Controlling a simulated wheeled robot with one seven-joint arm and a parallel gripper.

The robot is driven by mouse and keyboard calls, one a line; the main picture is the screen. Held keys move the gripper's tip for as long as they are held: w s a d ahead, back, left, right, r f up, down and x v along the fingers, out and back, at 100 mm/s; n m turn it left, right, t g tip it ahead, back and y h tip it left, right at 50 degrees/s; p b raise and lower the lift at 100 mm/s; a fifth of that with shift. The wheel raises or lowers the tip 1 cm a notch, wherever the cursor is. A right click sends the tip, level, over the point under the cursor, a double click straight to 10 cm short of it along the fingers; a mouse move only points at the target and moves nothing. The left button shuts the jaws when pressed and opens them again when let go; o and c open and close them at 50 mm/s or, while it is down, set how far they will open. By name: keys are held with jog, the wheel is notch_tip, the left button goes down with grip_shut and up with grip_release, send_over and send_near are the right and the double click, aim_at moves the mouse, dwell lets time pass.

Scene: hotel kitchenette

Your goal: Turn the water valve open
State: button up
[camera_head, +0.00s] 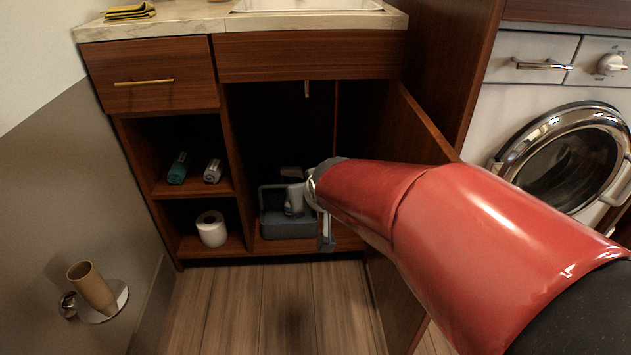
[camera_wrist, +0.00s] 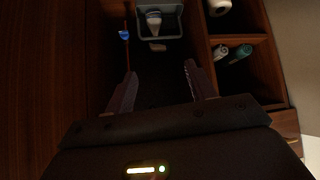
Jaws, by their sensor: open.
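In the head view my red arm hides most of the gripper.
A grey-blue basket (camera_head: 288,228) with a bottle stands on the cabinet floor beside the pipe. The open door (camera_head: 425,122) is on the right. A washer (camera_head: 560,150) stands far right.

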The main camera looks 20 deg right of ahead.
jog(key=w+d+f+m+t+h+b, duration=0.1)
jog(key=w+d+f+t, duration=0.1)
jog(key=w+d+f, duration=0.4)
jog(key=w+d+f+t+b, duration=0.1)
jog(key=w+d+f+t, duration=0.15)
jog(key=w+f, duration=0.65)
jog(key=w+d+f+m+t+h+b, duration=0.1)
jog(key=d+f+t+h, duration=0.15)
jog(key=f, duration=0.35)
jog(key=w+d+f+m+t+h, duration=0.1)
jog(key=w+d+f, duration=0.1)
jog(key=d+f, duration=0.3)
jog(key=w, duration=0.7)
jog(key=shift+d+f+b, duration=0.35)
jog(key=shift+d+b, duration=0.1)
jog(key=shift+c, duration=0.2)
jog(key=c, duration=0.9)
jog(key=shift+m, duration=1.1)
